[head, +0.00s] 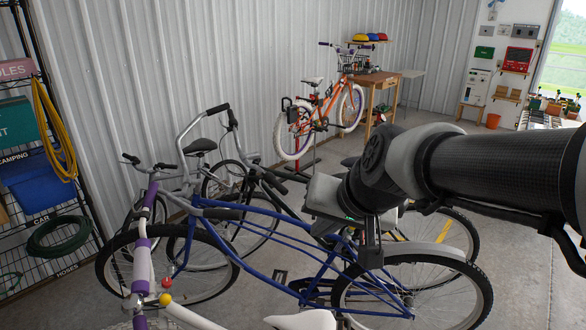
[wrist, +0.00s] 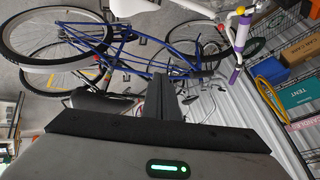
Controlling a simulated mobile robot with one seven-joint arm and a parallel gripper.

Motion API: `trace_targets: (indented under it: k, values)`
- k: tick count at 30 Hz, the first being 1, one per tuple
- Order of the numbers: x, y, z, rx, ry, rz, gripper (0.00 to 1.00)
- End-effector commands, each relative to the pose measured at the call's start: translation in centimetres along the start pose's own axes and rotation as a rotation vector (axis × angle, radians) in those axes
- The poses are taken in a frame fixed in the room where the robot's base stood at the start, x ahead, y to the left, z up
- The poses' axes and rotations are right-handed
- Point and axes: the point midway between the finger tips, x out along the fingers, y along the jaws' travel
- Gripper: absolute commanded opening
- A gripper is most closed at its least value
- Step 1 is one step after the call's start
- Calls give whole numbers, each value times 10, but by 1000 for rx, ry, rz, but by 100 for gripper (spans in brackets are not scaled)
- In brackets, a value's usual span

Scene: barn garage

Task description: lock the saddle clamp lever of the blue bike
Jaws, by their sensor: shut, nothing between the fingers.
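The blue bike (head: 322,262) stands across the middle of the head view, its front wheel on the left and its rear wheel on the right. In the wrist view its blue frame (wrist: 92,38) appears inverted near the top. My gripper (head: 371,256) is shut and empty, pointing down over the rear part of the blue bike. Its closed fingers also show in the wrist view (wrist: 159,98). My gripper covers the blue bike's seat area in the head view. I cannot make out the saddle clamp or its lever in either view.
A bike with purple-and-white tubing (head: 141,258) and a white saddle (head: 302,320) stands close in front. Grey and black bikes crowd behind the blue one. A shelf rack with a blue bin (head: 38,182) is at left.

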Motion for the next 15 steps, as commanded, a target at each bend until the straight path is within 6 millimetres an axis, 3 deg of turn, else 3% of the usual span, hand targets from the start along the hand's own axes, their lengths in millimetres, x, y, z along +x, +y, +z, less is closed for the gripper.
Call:
trace_targets:
  k: [1, 5, 8, 12, 15]
  values:
    - [36, 2, -3, 48, 8, -10, 0]
    - [119, 9, -28, 207, 80, -7, 0]
    - [187, 29, -43, 325, 157, 43, 0]
    - [278, 72, -50, 450, 292, 166, 0]
    - [334, 111, -46, 503, 408, 283, 0]
